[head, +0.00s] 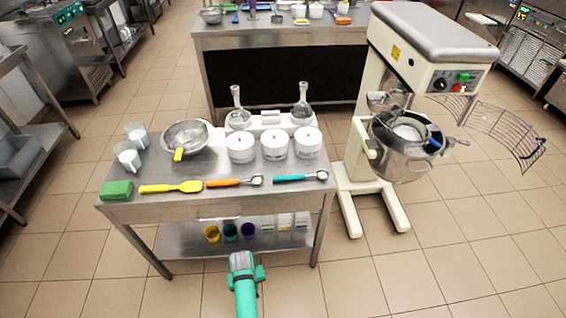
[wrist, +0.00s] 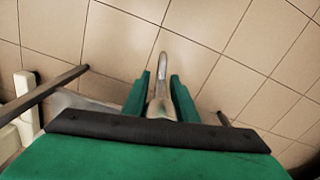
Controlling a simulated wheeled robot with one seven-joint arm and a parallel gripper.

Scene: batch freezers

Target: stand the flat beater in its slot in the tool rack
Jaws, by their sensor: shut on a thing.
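My gripper (wrist: 161,97) is shut on a pale metal piece, taken to be the flat beater (wrist: 163,65), which shows only as a narrow rounded end between the green fingers. The rest of it is hidden by the gripper. In the head view my gripper (head: 246,273) is low in the picture, in front of the table's near edge, with floor around it. A white tool rack (head: 270,120) stands at the back of the steel table, behind white tubs. Two metal tools stand upright in it, one at the left (head: 237,108) and one at the right (head: 303,105).
The steel table (head: 225,206) also bears a metal bowl (head: 199,134), white tubs (head: 275,146), a yellow spatula (head: 170,188), scoops (head: 300,177) and a green sponge (head: 116,190). Its lower shelf holds coloured cups. A large mixer (head: 432,50) stands at the right. Floor in front is clear.

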